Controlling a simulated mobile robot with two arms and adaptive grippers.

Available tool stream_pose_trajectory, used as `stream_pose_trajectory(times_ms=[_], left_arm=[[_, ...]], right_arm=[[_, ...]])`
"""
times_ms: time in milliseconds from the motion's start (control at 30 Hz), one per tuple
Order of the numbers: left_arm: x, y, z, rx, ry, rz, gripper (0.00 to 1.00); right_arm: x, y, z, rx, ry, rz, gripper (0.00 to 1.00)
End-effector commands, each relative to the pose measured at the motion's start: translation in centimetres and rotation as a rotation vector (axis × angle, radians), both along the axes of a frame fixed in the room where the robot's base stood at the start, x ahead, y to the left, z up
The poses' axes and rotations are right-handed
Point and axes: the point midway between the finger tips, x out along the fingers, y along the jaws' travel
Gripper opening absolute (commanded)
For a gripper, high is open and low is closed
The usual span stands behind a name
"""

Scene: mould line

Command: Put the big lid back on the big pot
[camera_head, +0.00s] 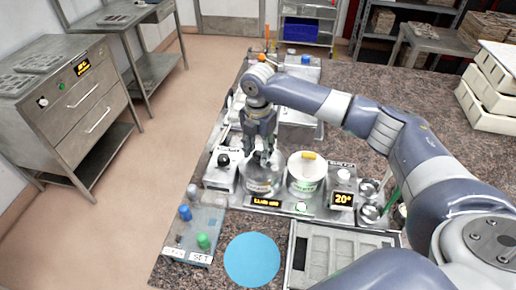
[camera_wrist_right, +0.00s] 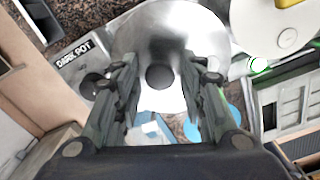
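A round steel lid (camera_wrist_right: 160,40) with a dark knob (camera_wrist_right: 160,77) fills the middle of the right wrist view. My right gripper (camera_wrist_right: 163,66) is open, its two fingers on either side of the knob with gaps visible. In the head view my right gripper (camera_head: 264,154) points down over a steel pot (camera_head: 260,184) at the table's left part; its fingers partly hide the pot's top. I cannot tell how the lid sits on the pot. My left gripper is not in view.
A white pot (camera_head: 305,184) with a yellow piece on top stands close at the right. A black-knobbed unit (camera_head: 222,178) is at the left. A blue disc (camera_head: 252,259), a tray with coloured bottles (camera_head: 196,238) and a grey compartment tray (camera_head: 340,252) lie nearer.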

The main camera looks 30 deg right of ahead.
Motion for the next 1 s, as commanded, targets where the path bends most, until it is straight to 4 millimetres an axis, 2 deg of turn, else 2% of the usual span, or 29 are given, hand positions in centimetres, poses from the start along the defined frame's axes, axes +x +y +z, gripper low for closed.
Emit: stream_pose_trajectory(times_ms=[300, 467, 800, 1000], left_arm=[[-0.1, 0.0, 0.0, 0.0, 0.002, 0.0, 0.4], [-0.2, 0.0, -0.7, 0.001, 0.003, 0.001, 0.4], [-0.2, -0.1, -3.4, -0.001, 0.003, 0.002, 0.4], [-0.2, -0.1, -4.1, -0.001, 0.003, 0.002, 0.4]], right_arm=[[0.0, 0.0, 0.1, 0.0, 0.0, 0.0, 0.45], [0.1, 0.0, 1.3, 0.0, -0.004, -0.001, 0.45], [0.1, 0.1, 8.4, 0.001, -0.005, 0.0, 0.45], [0.1, 0.0, 11.5, 0.001, -0.002, -0.001, 0.45]])
